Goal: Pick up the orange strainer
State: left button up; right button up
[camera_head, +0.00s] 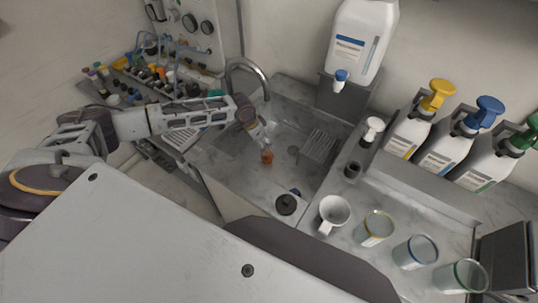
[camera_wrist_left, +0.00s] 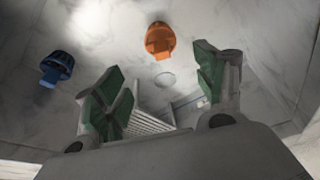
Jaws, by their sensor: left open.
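The orange strainer (camera_head: 267,157) lies on the floor of the grey sink (camera_head: 228,165). It also shows in the left wrist view (camera_wrist_left: 159,40), beyond and between my open fingers. My left gripper (camera_head: 262,139) reaches into the sink just above and behind the strainer in the head view. In the left wrist view the two green-padded fingers (camera_wrist_left: 160,90) are spread wide with nothing between them. The strainer is apart from both fingertips, as far as I can tell. My right gripper is not in view.
A blue strainer (camera_wrist_left: 57,67) lies in the sink to the left in the wrist view. The curved faucet (camera_head: 247,70) stands close to my left gripper. Cups and pump bottles (camera_head: 408,132) stand on the right counter.

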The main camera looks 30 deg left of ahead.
aim_at(267, 155)
pick_arm(q)
jog(key=shift+x, duration=3.95)
jog(key=shift+w+f, duration=0.1)
jog(key=shift+f, duration=0.2)
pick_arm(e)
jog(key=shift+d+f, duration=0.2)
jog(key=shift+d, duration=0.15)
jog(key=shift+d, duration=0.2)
pick_arm(q)
jog(key=shift+d, duration=0.1)
